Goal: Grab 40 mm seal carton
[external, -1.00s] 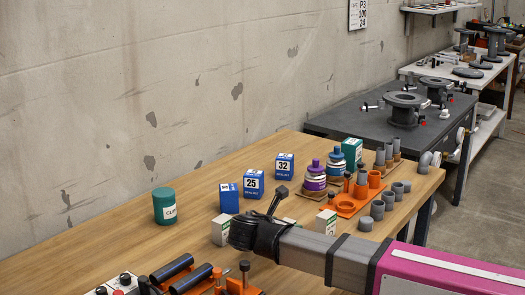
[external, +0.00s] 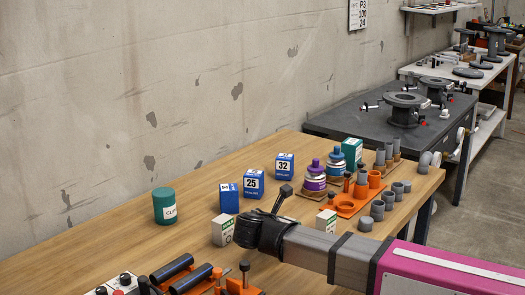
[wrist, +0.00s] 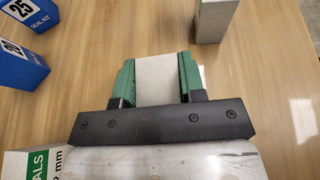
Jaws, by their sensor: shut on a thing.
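My gripper (wrist: 157,78) is shut on a pale carton (wrist: 155,84), with one green finger against each side of it. Only a plain pale face of this carton shows, so its size label cannot be read. In the external view my dark wrist (external: 272,236) is low over the bench and hides the fingers and most of the held carton. A white and green seal carton (external: 222,231) stands just left of the wrist; a similar one (external: 326,222) stands beyond it to the right. In the wrist view a carton marked SEALS (wrist: 32,163) is at lower left.
Blue seal kit boxes marked 25 (external: 254,184) and 32 (external: 285,166) stand behind. A green canister (external: 164,206) is at left. An orange tray (external: 352,203) with grey fittings is at right. Black pipes (external: 180,273) lie in front. The wooden bench (external: 110,246) is clear at left.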

